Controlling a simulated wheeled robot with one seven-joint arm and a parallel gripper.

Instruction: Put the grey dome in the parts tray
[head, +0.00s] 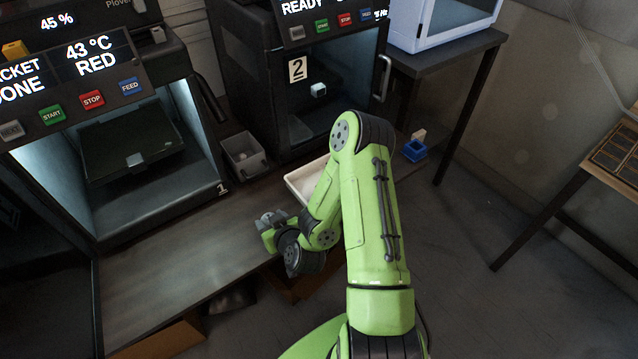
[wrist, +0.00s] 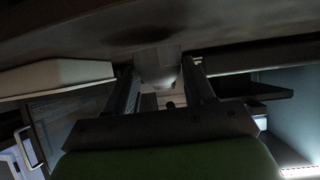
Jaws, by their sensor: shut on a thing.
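My gripper (head: 268,221) is low over the front part of the bench, left of the white tray. In the wrist view my gripper (wrist: 162,72) has a pale grey piece, seemingly the grey dome (wrist: 158,62), between its two fingers. Its full shape is hidden by the fingers and shadow. In the head view the held piece is too small to make out clearly. The white shallow tray (head: 292,187), seemingly the parts tray, is on the bench, partly covered by my arm. It also shows at the left in the wrist view (wrist: 55,76).
A grey bin (head: 239,170) stands between printer 1 (head: 205,150) and printer 2 (head: 262,95). A blue holder (head: 414,152) is at the bench's right end. The bench (head: 165,262) is clear in front of printer 1.

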